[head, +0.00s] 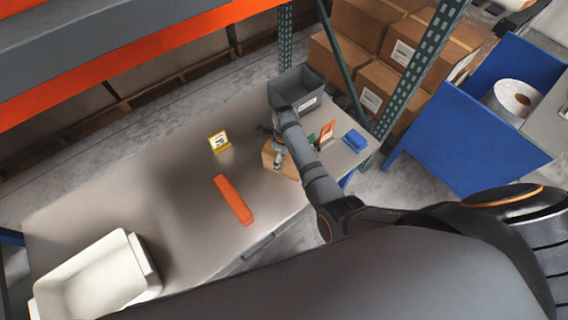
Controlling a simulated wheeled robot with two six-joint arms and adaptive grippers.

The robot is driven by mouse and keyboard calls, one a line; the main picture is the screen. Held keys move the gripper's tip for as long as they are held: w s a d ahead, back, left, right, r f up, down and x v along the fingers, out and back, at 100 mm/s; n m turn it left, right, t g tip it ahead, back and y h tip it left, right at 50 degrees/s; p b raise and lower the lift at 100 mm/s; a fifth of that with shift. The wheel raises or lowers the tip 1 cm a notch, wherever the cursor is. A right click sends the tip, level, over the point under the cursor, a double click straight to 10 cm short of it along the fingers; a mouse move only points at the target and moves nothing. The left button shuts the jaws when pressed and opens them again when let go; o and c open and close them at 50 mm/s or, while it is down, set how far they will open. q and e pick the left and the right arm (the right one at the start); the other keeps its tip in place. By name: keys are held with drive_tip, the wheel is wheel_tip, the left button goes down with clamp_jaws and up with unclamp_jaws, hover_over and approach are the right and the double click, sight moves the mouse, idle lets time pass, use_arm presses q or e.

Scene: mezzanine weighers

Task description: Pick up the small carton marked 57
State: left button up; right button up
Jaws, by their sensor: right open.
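A small brown carton (268,158) sits on the grey table, right of its middle. I cannot read any mark on it, and my right arm hides part of it. My right gripper (273,143) is open, just over or beside the carton's far side. I cannot tell whether a finger touches it. A small yellow-framed card (218,141) with dark characters stands left of the carton; its characters are too small to read surely. My left gripper is not in view.
The table (130,195) also holds an orange bar (233,200), a dark grey bin (285,88), a blue block (355,141), an orange upright item (327,132) and a white tote (90,282). Green posts rise behind. The table's left-middle is clear.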

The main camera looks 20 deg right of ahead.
drive_tip(key=shift+r, duration=0.1)
drive_tip(key=shift+c, duration=0.3)
drive_tip(key=shift+s, duration=0.1)
drive_tip(key=c, duration=1.4)
drive_tip(key=shift+c, duration=1.1)
drive_tip(key=shift+r, duration=0.1)
